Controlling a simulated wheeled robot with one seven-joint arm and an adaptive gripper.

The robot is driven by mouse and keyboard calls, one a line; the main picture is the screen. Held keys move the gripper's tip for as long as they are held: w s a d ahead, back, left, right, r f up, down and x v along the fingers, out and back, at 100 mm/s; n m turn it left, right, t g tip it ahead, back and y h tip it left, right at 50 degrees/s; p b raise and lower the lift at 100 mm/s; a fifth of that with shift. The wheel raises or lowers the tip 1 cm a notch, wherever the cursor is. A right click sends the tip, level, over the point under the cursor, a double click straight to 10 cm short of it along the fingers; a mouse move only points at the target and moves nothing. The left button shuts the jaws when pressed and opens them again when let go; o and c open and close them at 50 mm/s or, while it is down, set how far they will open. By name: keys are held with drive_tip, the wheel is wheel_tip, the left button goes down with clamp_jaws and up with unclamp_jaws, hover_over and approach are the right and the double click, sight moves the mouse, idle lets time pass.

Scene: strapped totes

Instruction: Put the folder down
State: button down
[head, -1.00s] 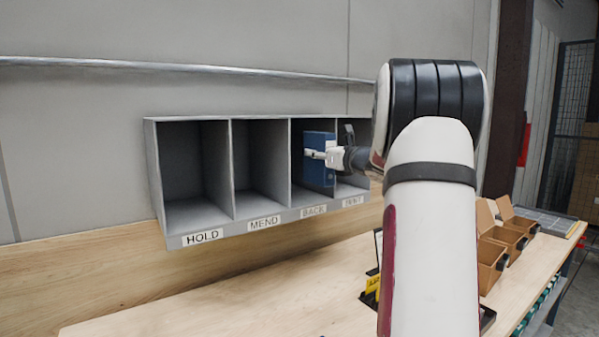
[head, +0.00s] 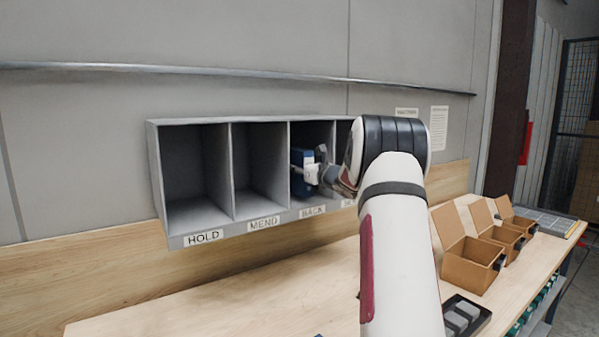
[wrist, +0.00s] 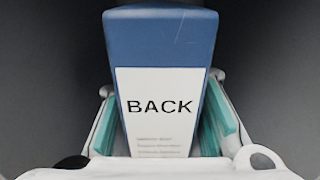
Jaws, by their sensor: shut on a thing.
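The blue folder (head: 300,177) is inside the compartment labelled BACK of the grey wall rack (head: 221,227). In the wrist view the folder (wrist: 161,40) stands with its spine toward me and shows a white label reading BACK. My gripper (head: 308,172) is shut on the folder. Its fingers lie on both sides of the spine in the wrist view (wrist: 160,125). Whether the folder's base touches the compartment floor is hidden.
The HOLD and MEND compartments on the left are empty. My arm covers much of the rightmost compartment. Open brown boxes (head: 468,262) and a black tray (head: 484,318) with grey pieces stand on the wooden bench (head: 200,308). The bench's left part is clear.

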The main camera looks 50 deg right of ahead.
drive_tip(key=shift+w+f, duration=0.2)
drive_tip(key=shift+f, duration=0.55)
drive_tip(key=shift+f, duration=0.1)
drive_tip(key=c, duration=1.1)
unclamp_jaws()
drive_tip(key=shift+s, duration=0.3)
drive_tip(key=v, duration=1.1)
drive_tip(key=shift+s+b, duration=0.2)
drive_tip(key=shift+b, duration=0.2)
